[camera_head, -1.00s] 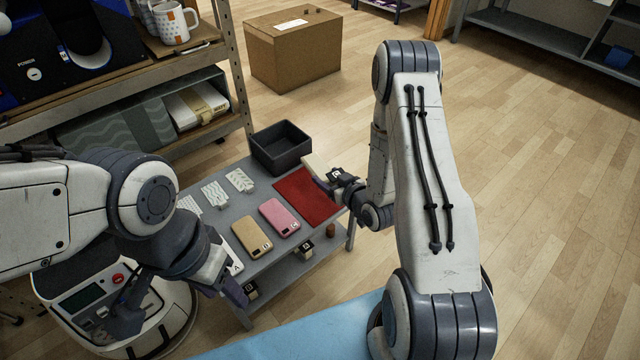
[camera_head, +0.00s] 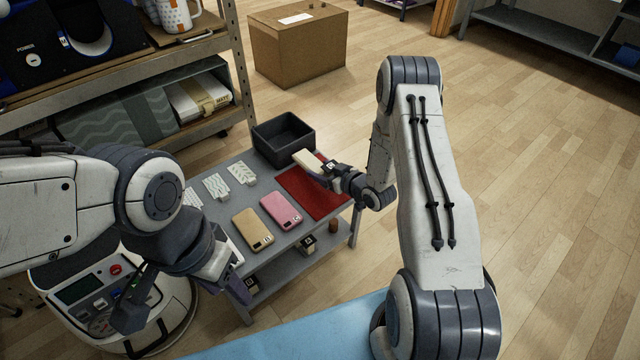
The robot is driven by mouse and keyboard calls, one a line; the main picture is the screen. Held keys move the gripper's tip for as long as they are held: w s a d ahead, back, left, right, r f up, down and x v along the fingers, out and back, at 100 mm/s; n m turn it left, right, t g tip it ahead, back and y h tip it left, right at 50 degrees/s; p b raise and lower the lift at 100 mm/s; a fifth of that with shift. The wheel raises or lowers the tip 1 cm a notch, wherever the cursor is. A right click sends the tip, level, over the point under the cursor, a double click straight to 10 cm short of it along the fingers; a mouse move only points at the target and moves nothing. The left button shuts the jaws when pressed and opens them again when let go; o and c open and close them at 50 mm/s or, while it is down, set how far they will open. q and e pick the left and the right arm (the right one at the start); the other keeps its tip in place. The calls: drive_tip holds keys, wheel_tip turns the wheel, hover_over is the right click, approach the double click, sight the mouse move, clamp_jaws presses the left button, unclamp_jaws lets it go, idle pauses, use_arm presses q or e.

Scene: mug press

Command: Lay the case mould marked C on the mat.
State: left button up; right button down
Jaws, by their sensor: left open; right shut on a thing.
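My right gripper (camera_head: 331,169) is shut on a cream case mould (camera_head: 307,159) with a small dark tag, its letter too small to read surely. The mould is held at the far edge of the red mat (camera_head: 322,203), over its upper part; I cannot tell whether it touches. A tan mould (camera_head: 252,229) and a pink mould (camera_head: 281,211) lie on the grey table left of the mat, each with a dark tag. My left gripper (camera_head: 236,288) is open and empty at the table's near left edge, its fingers partly hidden by its own wrist.
A dark open bin (camera_head: 284,138) stands behind the mat. Several white patterned pieces (camera_head: 215,185) lie along the table's back left. A shelf (camera_head: 110,118) rises behind at left. A lower table shelf (camera_head: 285,262) holds small dark-tagged items. A cardboard box (camera_head: 298,45) stands on the floor.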

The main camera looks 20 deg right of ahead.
drive_tip(key=shift+w+a+f, duration=0.2)
drive_tip(key=shift+f, duration=0.2)
drive_tip(key=shift+f+b, duration=1.1)
drive_tip(key=shift+f, duration=0.6)
drive_tip(key=shift+f, duration=0.15)
drive_tip(key=shift+c, duration=0.2)
unclamp_jaws()
